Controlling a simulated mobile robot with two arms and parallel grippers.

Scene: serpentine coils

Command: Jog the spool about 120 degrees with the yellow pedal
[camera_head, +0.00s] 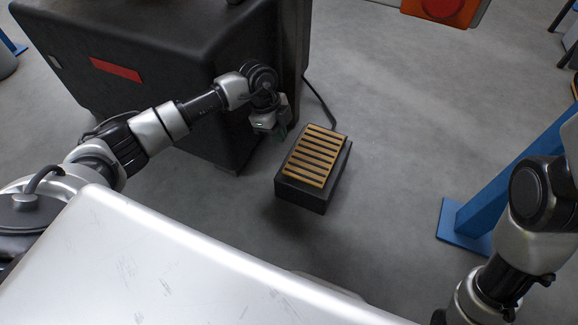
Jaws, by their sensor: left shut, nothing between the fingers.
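The pedal (316,155) has a yellow slatted top on a black block. It stands on the grey floor near the middle of the view, with a black cable running from its far end towards the dark cabinet. My left gripper (281,134) is shut and empty. It points down just left of the pedal, in front of the cabinet, and appears apart from the pedal. My right arm comes in at the lower right, but its gripper is not in the picture. The spool cannot be made out in this view.
A large dark cabinet (150,38) with a red label stands at the upper left, close to my left arm. A blue post (515,165) with a floor plate stands at the right. An orange panel (440,10) shows at the top. Floor right of the pedal is clear.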

